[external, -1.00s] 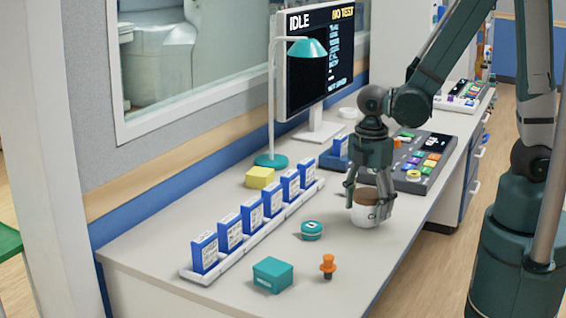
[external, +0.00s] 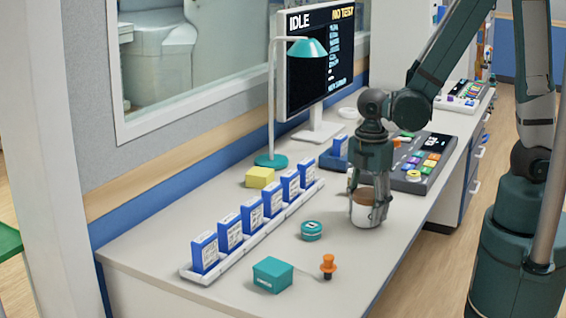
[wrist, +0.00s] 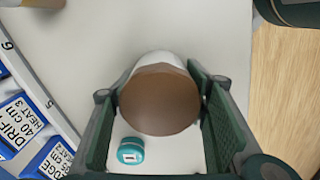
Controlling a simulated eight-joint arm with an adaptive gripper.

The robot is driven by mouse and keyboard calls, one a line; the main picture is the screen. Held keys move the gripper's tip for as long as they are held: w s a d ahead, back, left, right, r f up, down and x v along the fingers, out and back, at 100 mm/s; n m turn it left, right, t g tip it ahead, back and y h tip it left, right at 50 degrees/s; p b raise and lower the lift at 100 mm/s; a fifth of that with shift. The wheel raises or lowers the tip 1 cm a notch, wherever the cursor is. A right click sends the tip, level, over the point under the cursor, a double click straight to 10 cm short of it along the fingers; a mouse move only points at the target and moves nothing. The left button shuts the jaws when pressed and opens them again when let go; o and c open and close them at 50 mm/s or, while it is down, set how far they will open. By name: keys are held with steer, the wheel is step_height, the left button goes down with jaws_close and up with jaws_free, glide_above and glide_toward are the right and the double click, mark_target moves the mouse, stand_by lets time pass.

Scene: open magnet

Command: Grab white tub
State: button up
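The white tub (external: 364,215) has a round brown top and stands upright on the bench. In the wrist view its brown top (wrist: 158,100) fills the gap between my fingers, with a little white wall (wrist: 160,58) showing behind it. My gripper (external: 368,196) points down over the tub, one finger on each side. Both finger pads (wrist: 158,112) appear to press against its sides, so my gripper looks shut on it. The tub still appears to rest on the bench top; part of its wall is hidden by the fingers.
A round teal tin (external: 311,230), an orange knob-like piece (external: 328,266) and a teal box (external: 272,275) lie nearer the front. A rack of blue boxes (external: 250,218) runs along the left. A button panel (external: 428,165) stands behind my gripper.

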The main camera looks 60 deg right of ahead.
steer(key=shift+r, duration=0.15)
steer(key=shift+r+p, duration=1.7)
steer(key=shift+r, duration=3.15)
steer(key=shift+w, duration=0.15)
